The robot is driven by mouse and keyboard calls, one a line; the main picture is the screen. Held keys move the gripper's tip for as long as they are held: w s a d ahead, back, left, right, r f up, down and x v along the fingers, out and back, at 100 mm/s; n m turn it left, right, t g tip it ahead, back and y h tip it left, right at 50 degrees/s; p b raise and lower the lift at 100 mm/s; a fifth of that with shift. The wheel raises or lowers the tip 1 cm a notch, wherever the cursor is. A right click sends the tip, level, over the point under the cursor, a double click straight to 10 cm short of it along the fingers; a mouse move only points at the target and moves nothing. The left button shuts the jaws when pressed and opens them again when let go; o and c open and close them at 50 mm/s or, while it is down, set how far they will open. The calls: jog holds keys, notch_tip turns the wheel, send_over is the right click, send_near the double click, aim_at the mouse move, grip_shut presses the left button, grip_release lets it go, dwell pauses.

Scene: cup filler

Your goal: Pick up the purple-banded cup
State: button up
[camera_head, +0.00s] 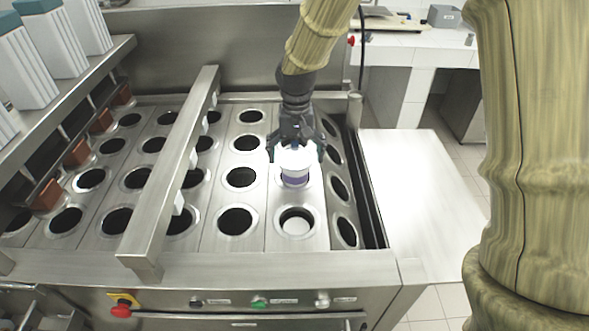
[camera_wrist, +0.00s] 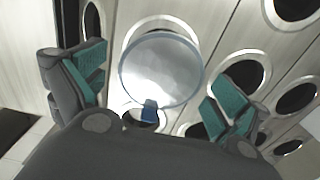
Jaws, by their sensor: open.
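The cup (camera_head: 295,176) stands upright at a hole in the metal plate, with a white top and a purple band showing in the head view. In the wrist view its round pale top (camera_wrist: 160,70) lies between the fingers, and the band is hidden. My gripper (camera_head: 296,150) is right above and around the cup's upper part. In the wrist view my gripper (camera_wrist: 152,90) is open, with a teal-padded finger on each side and a visible gap between each pad and the cup.
The metal plate (camera_head: 210,190) has rows of round holes. One hole in front of the cup holds a white piece (camera_head: 296,225). A raised metal bar (camera_head: 175,165) crosses the plate at left. White cartons (camera_head: 30,60) stand on a shelf. A bare side table (camera_head: 415,190) is at right.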

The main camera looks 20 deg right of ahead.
jog(key=shift+w+f+p, duration=0.15)
jog(key=shift+f+p, duration=0.45)
jog(key=shift+f, duration=1.65)
jog(key=shift+c, duration=0.2)
jog(key=c, duration=1.2)
jog(key=shift+o, duration=0.2)
jog(key=shift+r, duration=0.15)
